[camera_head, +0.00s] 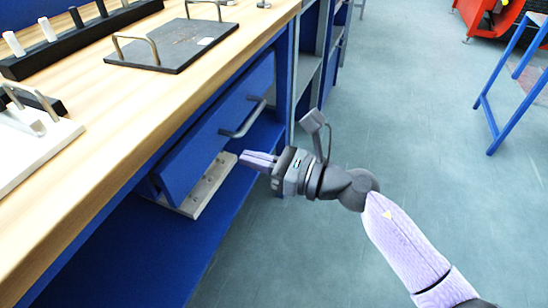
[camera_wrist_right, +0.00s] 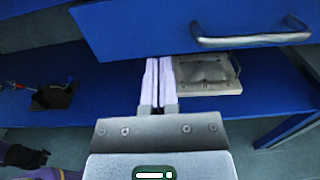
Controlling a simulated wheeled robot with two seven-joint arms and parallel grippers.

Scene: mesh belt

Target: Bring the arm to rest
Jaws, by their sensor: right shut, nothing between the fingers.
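My right gripper (camera_head: 243,158) is shut and empty in the head view, in front of the blue drawer (camera_head: 205,150) under the workbench. In the right wrist view its two pale fingers (camera_wrist_right: 157,82) lie side by side, pointing under the drawer front. The drawer's metal handle (camera_head: 243,120) is above and apart from the fingers, and it also shows in the right wrist view (camera_wrist_right: 250,38). My left gripper does not show in the head view.
The wooden bench top (camera_head: 110,110) holds a dark plate (camera_head: 175,50) with two handles and a black rack (camera_head: 70,40) with several pegs. A pale plate (camera_head: 207,187) lies on the lower blue shelf (camera_head: 120,250). Open floor (camera_head: 400,120) is to the right, with a blue stand (camera_head: 505,120).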

